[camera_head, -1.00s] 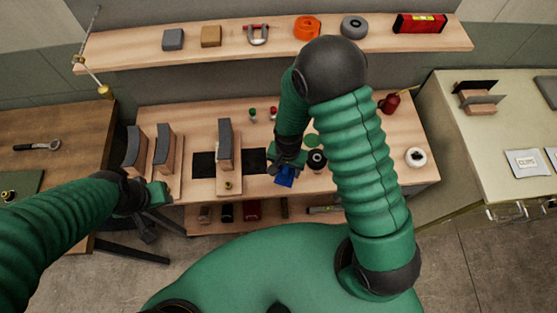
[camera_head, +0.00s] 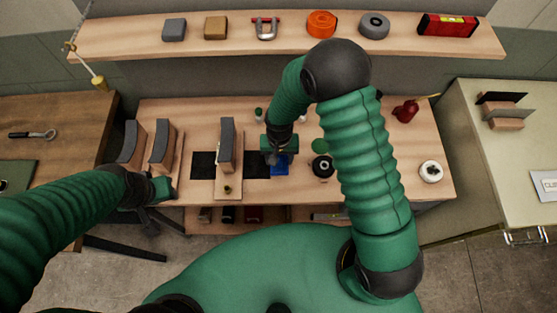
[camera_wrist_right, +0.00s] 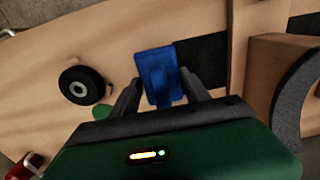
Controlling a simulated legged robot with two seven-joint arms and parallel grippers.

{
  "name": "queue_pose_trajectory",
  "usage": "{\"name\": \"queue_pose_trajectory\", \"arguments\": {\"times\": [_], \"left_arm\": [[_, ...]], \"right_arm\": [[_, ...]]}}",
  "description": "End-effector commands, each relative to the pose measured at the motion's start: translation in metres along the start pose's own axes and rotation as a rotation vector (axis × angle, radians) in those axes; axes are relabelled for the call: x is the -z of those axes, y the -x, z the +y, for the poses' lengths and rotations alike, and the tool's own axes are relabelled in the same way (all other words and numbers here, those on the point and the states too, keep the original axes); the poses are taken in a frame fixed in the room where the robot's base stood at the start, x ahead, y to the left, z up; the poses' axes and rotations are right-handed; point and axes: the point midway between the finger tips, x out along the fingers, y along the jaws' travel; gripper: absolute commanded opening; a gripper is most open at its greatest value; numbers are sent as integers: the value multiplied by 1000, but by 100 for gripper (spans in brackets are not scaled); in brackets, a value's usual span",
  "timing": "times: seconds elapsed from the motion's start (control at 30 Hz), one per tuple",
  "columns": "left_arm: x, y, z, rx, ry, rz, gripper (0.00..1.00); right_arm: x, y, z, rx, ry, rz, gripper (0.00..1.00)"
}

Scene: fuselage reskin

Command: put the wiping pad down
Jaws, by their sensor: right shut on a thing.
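The blue wiping pad (camera_head: 280,167) is at the middle of the workbench, just right of a black mat. It also shows in the right wrist view (camera_wrist_right: 158,75), between the two fingers. My right gripper (camera_head: 277,158) points down over the pad and is shut on its raised grip. The pad looks flat and low at the bench top; whether it touches the wood I cannot tell. My left gripper (camera_head: 162,188) is at the bench's front left edge, away from the pad. Its fingers are too small and dark to read.
A black roll (camera_head: 322,166) stands right of the pad, with a green disc (camera_head: 320,146) behind it. A wooden stand with a curved grey block (camera_head: 227,142) is to the left. A white roll (camera_head: 431,171) and red can (camera_head: 405,111) are further right. Bench between them is clear.

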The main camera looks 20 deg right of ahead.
Motion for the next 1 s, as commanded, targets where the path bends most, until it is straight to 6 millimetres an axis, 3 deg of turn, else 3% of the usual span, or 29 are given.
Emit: {"name": "queue_pose_trajectory", "arguments": {"times": [0.2, 0.5, 0.53, 0.7, 1.0], "left_arm": [[1, 6, 0, 0, -1, 0, 36], [0, 3, 0, 0, 0, 0, 36], [1, 4, 0, 0, 0, 0, 36], [1, 4, 0, 0, 0, 0, 36], [2, 7, 0, 0, -1, 0, 36]], "right_arm": [[0, -32, -2, -3, 1, -3, 3], [0, -36, -2, -3, 1, -1, 3], [0, -36, -2, -2, 1, -1, 56], [0, -35, -1, -2, 1, -1, 76], [0, -31, -2, -2, 1, -1, 76]]}}
